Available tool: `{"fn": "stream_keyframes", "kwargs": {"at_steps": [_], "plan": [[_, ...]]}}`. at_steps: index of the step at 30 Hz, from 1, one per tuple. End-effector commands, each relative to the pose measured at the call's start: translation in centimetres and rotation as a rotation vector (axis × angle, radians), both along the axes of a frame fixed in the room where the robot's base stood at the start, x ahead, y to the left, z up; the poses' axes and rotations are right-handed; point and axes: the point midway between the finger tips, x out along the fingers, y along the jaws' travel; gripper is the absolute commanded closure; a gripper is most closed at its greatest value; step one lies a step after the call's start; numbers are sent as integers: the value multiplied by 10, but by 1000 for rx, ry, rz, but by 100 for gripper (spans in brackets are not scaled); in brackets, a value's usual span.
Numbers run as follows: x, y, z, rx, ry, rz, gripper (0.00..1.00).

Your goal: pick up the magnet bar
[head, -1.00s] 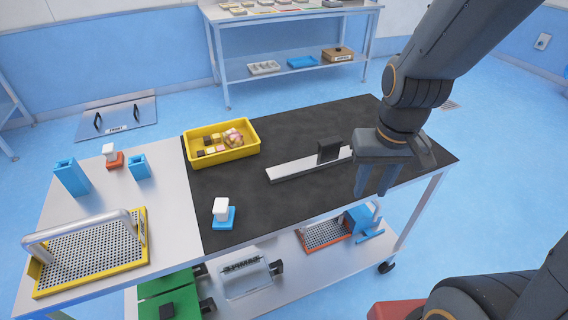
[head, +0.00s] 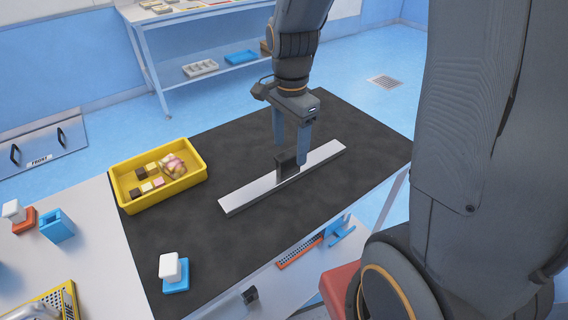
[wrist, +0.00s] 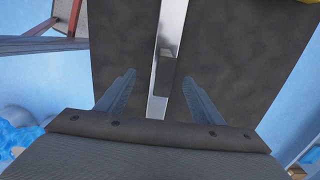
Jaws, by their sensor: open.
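The magnet bar (head: 241,197) is a long flat silver bar with a black upright handle block (head: 286,166) near its middle. It lies on the black mat (head: 225,240) of the table. My gripper (head: 291,153) is open, pointing down, with its two blue-grey fingers at the handle. In the wrist view the bar (wrist: 172,20) runs away between the fingers, and the handle (wrist: 165,68) sits between the fingertips of my gripper (wrist: 158,79). A gap shows on either side, so the fingers look apart from the handle. Their exact height is hard to tell.
A yellow tray (head: 168,193) with small snack pieces stands left of the bar. A white block on a blue base (head: 177,286) is at the near left. A blue holder (head: 57,226) stands on the white tabletop.

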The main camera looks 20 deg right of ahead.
Motion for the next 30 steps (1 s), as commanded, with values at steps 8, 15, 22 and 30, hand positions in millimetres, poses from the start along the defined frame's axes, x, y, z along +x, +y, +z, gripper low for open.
{"fn": "stream_keyframes", "kwargs": {"at_steps": [8,15,22,30], "plan": [[2,3,-15,0,4,-5,39],[3,2,-35,0,3,-5,39],[6,0,-58,0,5,-7,39],[8,0,-83,0,2,-8,39]]}}
